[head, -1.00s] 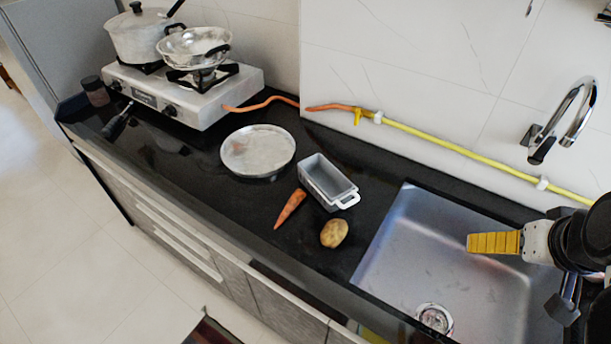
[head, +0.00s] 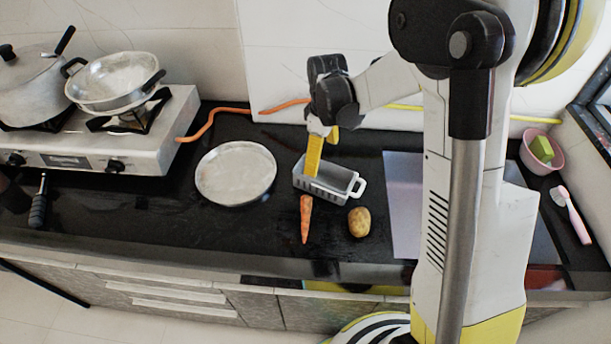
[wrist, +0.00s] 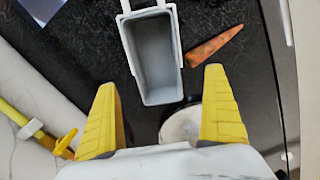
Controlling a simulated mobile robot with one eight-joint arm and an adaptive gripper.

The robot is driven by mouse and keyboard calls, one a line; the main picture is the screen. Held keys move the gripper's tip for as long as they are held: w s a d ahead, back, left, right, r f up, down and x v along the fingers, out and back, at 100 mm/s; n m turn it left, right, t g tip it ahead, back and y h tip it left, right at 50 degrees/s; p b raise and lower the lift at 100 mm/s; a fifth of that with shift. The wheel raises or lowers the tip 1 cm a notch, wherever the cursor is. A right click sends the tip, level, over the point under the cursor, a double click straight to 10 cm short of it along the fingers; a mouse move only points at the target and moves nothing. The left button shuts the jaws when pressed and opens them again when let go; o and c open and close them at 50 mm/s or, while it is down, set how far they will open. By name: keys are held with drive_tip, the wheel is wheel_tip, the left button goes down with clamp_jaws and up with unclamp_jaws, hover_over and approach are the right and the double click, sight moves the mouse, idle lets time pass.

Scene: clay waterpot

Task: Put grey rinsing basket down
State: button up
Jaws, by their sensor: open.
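The grey rinsing basket (head: 345,191) is a small rectangular tub with a white handle at its right end. It rests upright on the black counter in the head view. My gripper (head: 320,158) is over its left end with yellow fingers pointing down; one finger overlaps the basket in this view. In the wrist view the basket (wrist: 152,60) lies between and beyond the two spread fingers (wrist: 160,80), with no clear contact. My gripper is open and holds nothing. Whether the fingertips reach below the basket's rim is hard to tell.
A carrot (head: 305,220) and a potato (head: 359,222) lie just in front of the basket. A round metal plate (head: 236,174) is to its left, near the stove (head: 130,135). An orange hose (head: 213,122) runs behind.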

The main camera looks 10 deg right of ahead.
sight(323, 178)
drive_tip(key=f, duration=0.1)
drive_tip(key=f+b, duration=0.1)
drive_tip(key=f, duration=0.2)
drive_tip(key=shift+d+f+b, duration=0.25)
drive_tip(key=shift+b, duration=0.05)
drive_tip(key=f+b, duration=0.1)
drive_tip(key=f, duration=0.1)
drive_tip(key=f+b, duration=0.1)
drive_tip(key=f, duration=0.2)
drive_tip(key=shift+d+f+b, duration=0.25)
drive_tip(key=shift+f+b, duration=0.15)
drive_tip(key=shift+r, duration=0.1)
drive_tip(key=c, duration=1.4)
drive_tip(key=shift+r, duration=0.1)
